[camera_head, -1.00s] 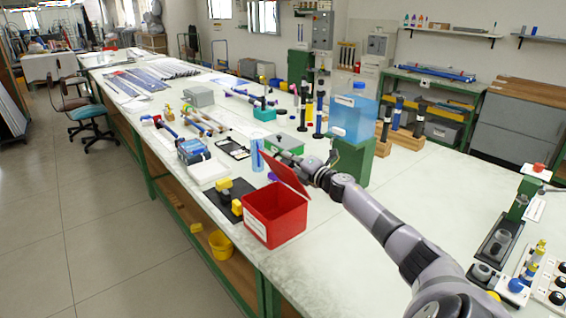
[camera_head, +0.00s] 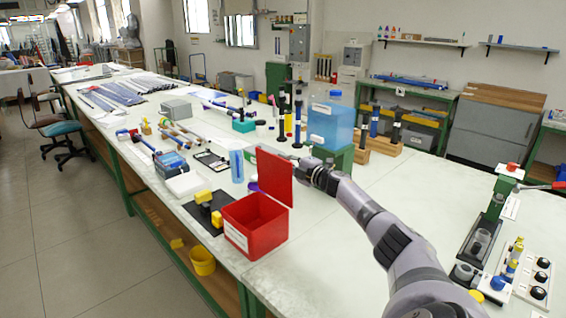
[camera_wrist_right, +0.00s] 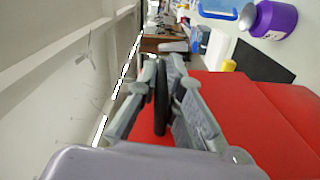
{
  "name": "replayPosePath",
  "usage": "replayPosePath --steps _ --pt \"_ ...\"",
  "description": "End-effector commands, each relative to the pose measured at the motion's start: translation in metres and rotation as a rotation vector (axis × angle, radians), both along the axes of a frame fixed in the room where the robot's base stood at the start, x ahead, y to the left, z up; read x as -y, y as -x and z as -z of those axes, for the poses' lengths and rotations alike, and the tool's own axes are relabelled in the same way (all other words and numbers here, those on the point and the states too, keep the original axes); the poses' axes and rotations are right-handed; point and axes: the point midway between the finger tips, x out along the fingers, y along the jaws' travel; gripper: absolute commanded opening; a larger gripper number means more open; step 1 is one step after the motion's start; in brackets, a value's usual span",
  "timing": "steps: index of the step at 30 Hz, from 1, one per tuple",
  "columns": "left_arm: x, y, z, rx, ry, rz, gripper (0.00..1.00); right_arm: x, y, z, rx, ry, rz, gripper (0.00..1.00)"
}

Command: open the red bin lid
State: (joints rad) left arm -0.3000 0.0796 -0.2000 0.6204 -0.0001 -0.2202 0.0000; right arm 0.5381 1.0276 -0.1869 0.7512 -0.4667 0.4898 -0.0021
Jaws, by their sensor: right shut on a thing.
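The red bin (camera_head: 262,238) stands on the near part of the long table with a white label on its front. Its red lid (camera_head: 274,178) stands nearly upright on the bin's right side, and the bin's opening shows. My right gripper (camera_head: 303,163) is at the lid's far side, partly hidden by it. In the right wrist view, my right gripper (camera_wrist_right: 160,70) is shut on a dark bar, the lid's handle (camera_wrist_right: 160,100), beside the red lid (camera_wrist_right: 250,115). My left gripper is not in view.
A black tray with yellow blocks (camera_head: 205,212) and a white box (camera_head: 187,185) lie left of the bin. A blue water tank (camera_head: 330,124) stands on a green block behind my right arm. The table right of the bin is clear.

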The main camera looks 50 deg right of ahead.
Motion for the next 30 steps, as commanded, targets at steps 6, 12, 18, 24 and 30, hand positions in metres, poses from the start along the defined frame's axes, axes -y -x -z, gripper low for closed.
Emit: replayPosePath --steps 6,12,18,24,30 --pt "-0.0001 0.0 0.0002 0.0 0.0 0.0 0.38 -0.0007 0.0002 0.0038 -0.007 -0.001 -0.002 0.0" --pt "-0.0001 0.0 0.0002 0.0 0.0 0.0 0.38 -0.001 0.0002 0.0043 -0.007 0.0 -0.002 0.15" --pt "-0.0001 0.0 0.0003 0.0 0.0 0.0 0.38 -0.0013 0.0002 0.0056 -0.009 0.0 -0.002 0.28" --pt "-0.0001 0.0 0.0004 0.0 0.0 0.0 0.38 -0.0019 0.0002 0.008 -0.013 0.001 -0.003 0.3" --pt "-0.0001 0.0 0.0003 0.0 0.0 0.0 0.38 -0.0011 0.0001 0.0043 -0.007 0.0 -0.002 0.3"
